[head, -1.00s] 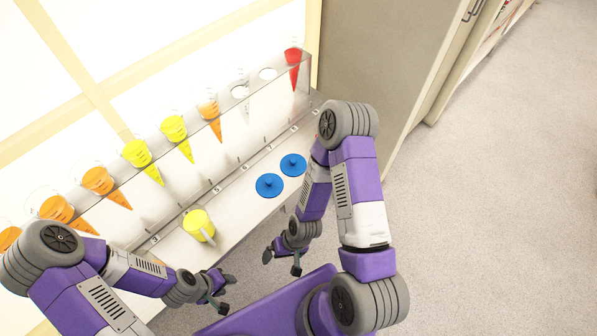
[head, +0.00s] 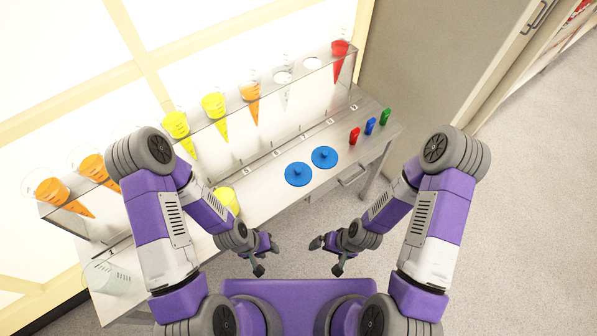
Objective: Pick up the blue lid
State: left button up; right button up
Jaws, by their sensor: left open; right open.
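Two round blue lids with small knobs lie flat on the bench: one blue lid (head: 298,174) on the left and another blue lid (head: 324,157) just to its right and further back. They lie close together. My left gripper (head: 266,256) is open and empty, in front of the bench and below the left lid in the picture. My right gripper (head: 326,256) is open and empty, to the right of the left one. Both grippers are apart from the lids.
A bench (head: 262,190) carries a rack of cones with yellow, orange, clear and red contents. A yellow cup (head: 227,199) is partly hidden by my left arm. Red (head: 354,136), blue (head: 370,126) and green (head: 385,116) small items stand at right. A clear beaker (head: 112,278) stands at lower left.

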aim_at(297, 174)
jog(key=u, duration=2.85)
jog(key=k, duration=1.4)
jog(key=z, duration=1.7)
jog(key=i, duration=0.5)
jog(key=u, duration=0.05)
